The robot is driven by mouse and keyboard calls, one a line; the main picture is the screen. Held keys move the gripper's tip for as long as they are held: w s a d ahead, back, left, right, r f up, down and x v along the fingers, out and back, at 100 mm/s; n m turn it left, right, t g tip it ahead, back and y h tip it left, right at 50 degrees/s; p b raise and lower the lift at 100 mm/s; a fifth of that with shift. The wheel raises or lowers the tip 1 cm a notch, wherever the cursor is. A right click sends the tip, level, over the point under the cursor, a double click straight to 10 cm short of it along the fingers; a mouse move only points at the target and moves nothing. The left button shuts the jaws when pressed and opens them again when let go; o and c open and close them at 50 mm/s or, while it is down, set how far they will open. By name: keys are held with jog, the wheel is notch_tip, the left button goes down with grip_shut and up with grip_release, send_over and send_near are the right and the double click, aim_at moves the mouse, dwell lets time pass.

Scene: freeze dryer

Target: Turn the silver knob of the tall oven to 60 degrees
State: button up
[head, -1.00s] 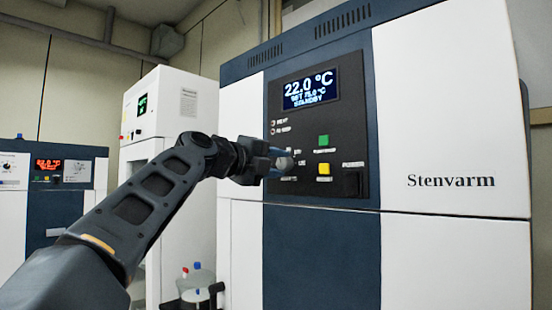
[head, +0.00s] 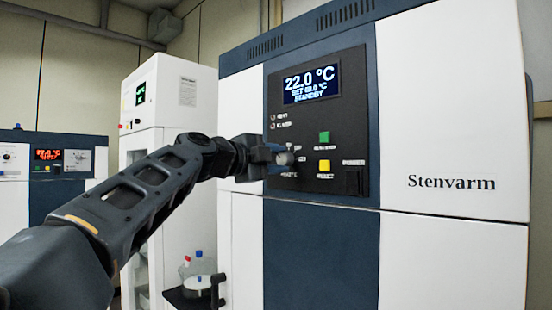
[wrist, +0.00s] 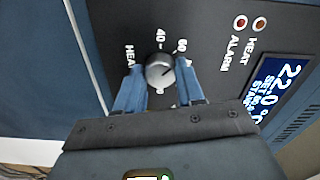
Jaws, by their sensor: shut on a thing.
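The tall oven (head: 450,120), marked Stenvarm, stands at the right in the head view. Its silver knob (head: 285,159) is on the dark control panel, left of the yellow button. The knob also shows in the wrist view (wrist: 160,70), with a dark pointer line on its face toward the side of the 60 label. My gripper (head: 279,157) is shut on the knob, with one blue finger on each side in the wrist view (wrist: 160,80). The oven display (head: 311,85) reads 22.0 °C and STANDBY; its small set line looks like 60.0 °C.
A green button (head: 324,137), a yellow button (head: 324,165) and a dark power switch (head: 353,181) sit right of the knob. A white cabinet (head: 172,100) and bottles on a dark cart (head: 190,299) stand left of the oven.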

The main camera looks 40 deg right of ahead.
jog(key=shift+w, duration=0.1)
jog(key=o, duration=1)
jog(key=shift+o, duration=0.2)
